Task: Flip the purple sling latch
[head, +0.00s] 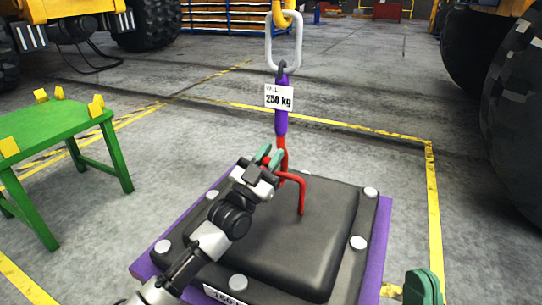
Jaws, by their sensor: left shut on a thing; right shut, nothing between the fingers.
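A purple sling (281,119) hangs upright from a metal link (284,42) and carries a white tag (279,97) reading 250 kg. A red hook-like latch part (282,145) sits at its lower end, and a red bent rod (301,194) reaches down to the dark casting (285,240). My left gripper (269,157) is shut at the red part just below the purple sleeve; its fingers hide the exact contact. My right gripper (422,287) is shut and empty at the lower right, partly cut off by the frame.
The casting has round light bolts and lies on a purple base (376,250). A green stand (45,130) with yellow blocks is at the left. Large vehicle tyres stand at the upper left and right. Grey floor with yellow lines is clear around the casting.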

